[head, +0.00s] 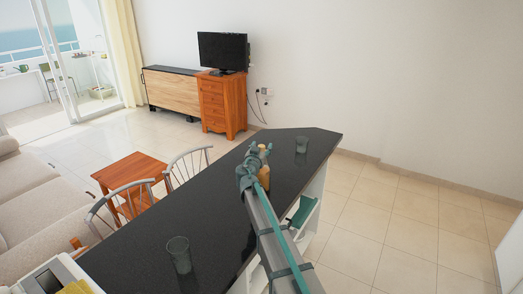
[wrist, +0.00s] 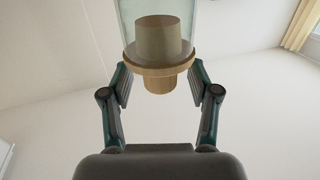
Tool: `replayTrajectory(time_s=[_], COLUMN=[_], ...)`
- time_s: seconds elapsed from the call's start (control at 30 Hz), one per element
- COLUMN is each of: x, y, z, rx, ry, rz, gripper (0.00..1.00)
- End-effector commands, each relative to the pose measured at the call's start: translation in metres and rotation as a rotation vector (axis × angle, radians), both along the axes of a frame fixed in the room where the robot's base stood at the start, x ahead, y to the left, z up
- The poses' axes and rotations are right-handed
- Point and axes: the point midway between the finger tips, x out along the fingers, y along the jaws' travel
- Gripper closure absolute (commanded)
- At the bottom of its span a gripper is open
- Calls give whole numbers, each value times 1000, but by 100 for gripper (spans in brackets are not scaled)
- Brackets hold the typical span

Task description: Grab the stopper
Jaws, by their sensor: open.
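The stopper (wrist: 159,70) is tan and wood-like in the wrist view, with a wide round flange and a narrower knob. Its thicker plug end sits inside a clear, pale glass vessel (wrist: 128,18) at the top of the picture. My gripper (wrist: 160,88) is open, with one finger on each side of the knob and gaps on both sides. In the head view my gripper (head: 248,172) is above the dark counter (head: 205,205). A tan-yellow object (head: 264,177) shows just behind and right of it, partly hidden by my arm.
A clear glass (head: 179,254) stands on the near left of the counter and another glass (head: 302,144) near its far end. Two metal-backed chairs and a low wooden table (head: 130,172) are left of the counter. Open tiled floor lies to the right.

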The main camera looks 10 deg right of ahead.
Motion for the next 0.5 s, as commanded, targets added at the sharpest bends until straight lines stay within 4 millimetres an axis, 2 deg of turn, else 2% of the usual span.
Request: replayTrajectory(time_s=[0.17, 0.5], x=[0, 0], y=[0, 0], z=[-1, -1], rx=[0, 0], ry=[0, 0], rz=[1, 1], gripper=[39, 94])
